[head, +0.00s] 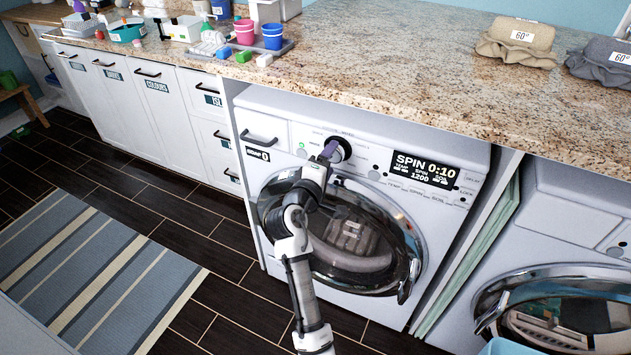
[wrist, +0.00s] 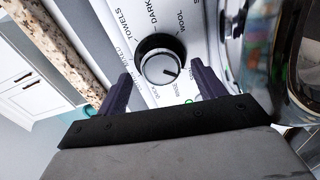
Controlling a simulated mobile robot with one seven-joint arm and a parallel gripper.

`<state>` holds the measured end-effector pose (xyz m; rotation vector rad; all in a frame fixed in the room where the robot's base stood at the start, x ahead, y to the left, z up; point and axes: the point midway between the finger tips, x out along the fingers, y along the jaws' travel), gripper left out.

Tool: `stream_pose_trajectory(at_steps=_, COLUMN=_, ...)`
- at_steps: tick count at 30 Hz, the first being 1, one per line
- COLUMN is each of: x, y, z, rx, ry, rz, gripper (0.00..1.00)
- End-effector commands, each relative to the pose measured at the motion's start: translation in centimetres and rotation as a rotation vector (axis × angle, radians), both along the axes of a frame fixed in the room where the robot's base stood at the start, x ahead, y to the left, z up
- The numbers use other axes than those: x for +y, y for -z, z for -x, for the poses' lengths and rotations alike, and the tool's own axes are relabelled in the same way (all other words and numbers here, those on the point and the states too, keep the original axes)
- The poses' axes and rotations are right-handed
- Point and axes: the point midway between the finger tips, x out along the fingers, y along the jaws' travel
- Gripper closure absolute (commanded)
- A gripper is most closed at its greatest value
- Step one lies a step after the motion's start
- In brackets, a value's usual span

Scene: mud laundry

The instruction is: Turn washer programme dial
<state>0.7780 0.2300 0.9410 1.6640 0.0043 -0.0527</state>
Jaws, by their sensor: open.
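The washer (head: 270,165) is a white front-loader under the granite counter, its round door closed and its display reading SPIN 0:10. Its programme dial (head: 340,149) is a round black and silver knob on the front panel, partly hidden by my gripper in the head view. In the wrist view the dial (wrist: 161,60) shows clearly, with labels such as TOWELS, DARK and WOOL around it and a dark pointer mark at its lower right. My gripper (head: 328,151) is at the dial, open. In the wrist view its two purple fingers (wrist: 160,78) stand on either side of the dial's lower part, with gaps visible.
A second washer (head: 560,225) stands to the right. The granite counter (head: 390,65) overhangs the panel closely above my gripper. Folded towels (head: 515,42) lie on it at right, and a tray with cups (head: 245,33) at left. A striped rug (head: 90,265) lies on the floor.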

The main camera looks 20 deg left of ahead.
Motion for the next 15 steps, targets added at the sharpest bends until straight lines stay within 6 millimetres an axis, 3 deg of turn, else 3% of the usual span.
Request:
stream_pose_trajectory(at_steps=9, x=0.3, y=0.2, z=7.4, rx=0.002, ry=-0.004, rz=-0.001, gripper=0.31)
stream_pose_trajectory(at_steps=15, x=0.4, y=-0.1, z=10.6, rx=0.001, ry=-0.004, rz=-0.001, gripper=0.31)
